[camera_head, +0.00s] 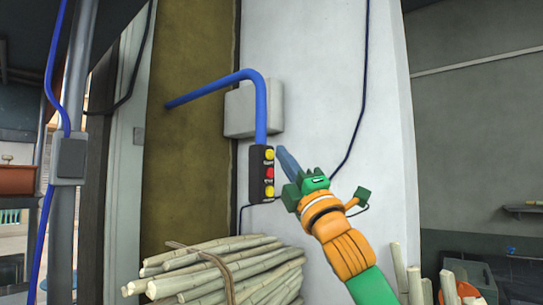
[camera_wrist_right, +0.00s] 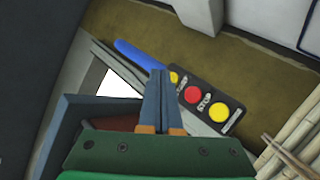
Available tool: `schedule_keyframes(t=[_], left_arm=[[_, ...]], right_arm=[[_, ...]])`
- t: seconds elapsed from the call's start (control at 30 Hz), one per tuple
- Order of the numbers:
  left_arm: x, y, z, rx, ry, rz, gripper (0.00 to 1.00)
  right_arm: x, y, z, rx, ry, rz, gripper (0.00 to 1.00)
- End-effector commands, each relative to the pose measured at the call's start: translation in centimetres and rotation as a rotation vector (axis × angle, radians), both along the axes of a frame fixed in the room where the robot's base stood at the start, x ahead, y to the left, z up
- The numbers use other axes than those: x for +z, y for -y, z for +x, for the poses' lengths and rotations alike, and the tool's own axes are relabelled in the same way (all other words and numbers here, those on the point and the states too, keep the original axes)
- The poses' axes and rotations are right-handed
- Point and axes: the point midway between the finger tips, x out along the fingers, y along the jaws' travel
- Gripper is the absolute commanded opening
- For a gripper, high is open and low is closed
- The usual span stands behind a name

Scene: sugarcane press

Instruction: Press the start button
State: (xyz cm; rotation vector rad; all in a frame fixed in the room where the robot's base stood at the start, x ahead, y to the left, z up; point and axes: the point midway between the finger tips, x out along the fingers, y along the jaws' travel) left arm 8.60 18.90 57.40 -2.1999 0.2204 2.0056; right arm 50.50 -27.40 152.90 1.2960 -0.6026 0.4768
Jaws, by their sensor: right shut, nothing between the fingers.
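My left gripper is out of view.
A dark cable (camera_head: 362,100) hangs on the white wall. A metal pole (camera_head: 72,130) stands at the left.

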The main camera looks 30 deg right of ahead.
Motion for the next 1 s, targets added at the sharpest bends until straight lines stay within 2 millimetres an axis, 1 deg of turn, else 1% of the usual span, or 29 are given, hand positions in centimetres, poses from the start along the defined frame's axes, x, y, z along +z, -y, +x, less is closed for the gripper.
schedule_keyframes(t=[0.07, 0.4, 0.53, 0.63, 1.0], left_arm=[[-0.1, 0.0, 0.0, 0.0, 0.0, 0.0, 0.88], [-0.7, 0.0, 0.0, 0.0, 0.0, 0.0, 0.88], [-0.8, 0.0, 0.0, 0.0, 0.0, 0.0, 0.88], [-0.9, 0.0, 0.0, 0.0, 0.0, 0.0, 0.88], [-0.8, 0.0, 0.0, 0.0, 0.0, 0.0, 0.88]], right_arm=[[0.0, 0.1, -0.2, -0.001, 0.001, 0.0, 0.0], [0.0, 1.5, -3.4, -0.002, 0.002, 0.0, 0.0], [0.0, 1.9, -4.3, -0.002, 0.001, 0.0, 0.0], [0.0, 1.9, -4.6, 0.0, 0.001, 0.0, 0.0], [0.0, 1.9, -4.6, 0.0, 0.0, 0.0, 0.0]])
